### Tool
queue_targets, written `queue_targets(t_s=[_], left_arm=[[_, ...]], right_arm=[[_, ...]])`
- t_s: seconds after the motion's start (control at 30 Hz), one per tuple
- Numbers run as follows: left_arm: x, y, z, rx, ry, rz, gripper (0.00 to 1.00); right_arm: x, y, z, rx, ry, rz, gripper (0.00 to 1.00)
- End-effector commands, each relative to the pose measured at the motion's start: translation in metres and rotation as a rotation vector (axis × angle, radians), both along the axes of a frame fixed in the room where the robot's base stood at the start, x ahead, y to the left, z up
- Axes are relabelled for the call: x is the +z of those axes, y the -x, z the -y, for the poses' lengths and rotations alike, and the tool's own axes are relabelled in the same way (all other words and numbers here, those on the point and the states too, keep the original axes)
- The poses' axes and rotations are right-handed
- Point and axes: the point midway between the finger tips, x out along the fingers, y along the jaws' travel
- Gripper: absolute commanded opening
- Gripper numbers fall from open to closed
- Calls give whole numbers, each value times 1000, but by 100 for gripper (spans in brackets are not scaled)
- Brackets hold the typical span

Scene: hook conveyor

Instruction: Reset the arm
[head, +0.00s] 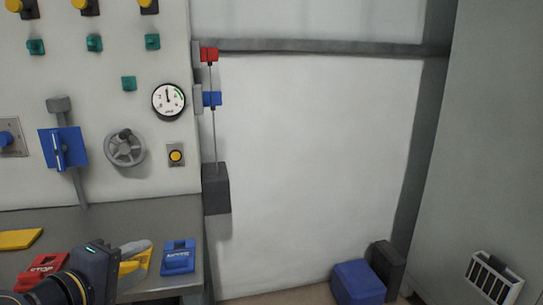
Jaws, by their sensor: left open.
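My left gripper (134,258) is at the lower left, over the front of the grey bench. Its dark wrist comes in from the bottom left and its light fingers point right. It is open, and I see nothing held between the fingers. A yellow item (140,262) shows behind the fingers, partly hidden by them. A red block marked STOP (42,268) lies left of the wrist, and a blue block (178,257) lies right of the fingers, apart from them. My right gripper is not in view.
The grey bench (120,217) runs below a wall panel with a gauge (168,100), a handwheel (125,148) and a blue switch box (63,148). A dark weight (216,189) hangs on a rod at the panel's edge. A blue bin (358,283) stands on the floor.

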Motion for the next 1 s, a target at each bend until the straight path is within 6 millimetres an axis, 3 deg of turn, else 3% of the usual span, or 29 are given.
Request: queue_targets(t_s=[0.03,0.2,0.53,0.6,0.87,1.0], left_arm=[[-21,19,8,-75,-106,-33,41],[-88,78,25,-327,-429,-142,41],[-177,169,23,-696,-814,-316,41],[-148,166,24,-689,-807,-311,41],[-86,165,24,-687,-804,-310,41],[-37,165,24,-685,-803,-309,41]], right_arm=[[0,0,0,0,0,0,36],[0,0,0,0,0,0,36],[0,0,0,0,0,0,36],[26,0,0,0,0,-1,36],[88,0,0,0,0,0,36],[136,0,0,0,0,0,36]])
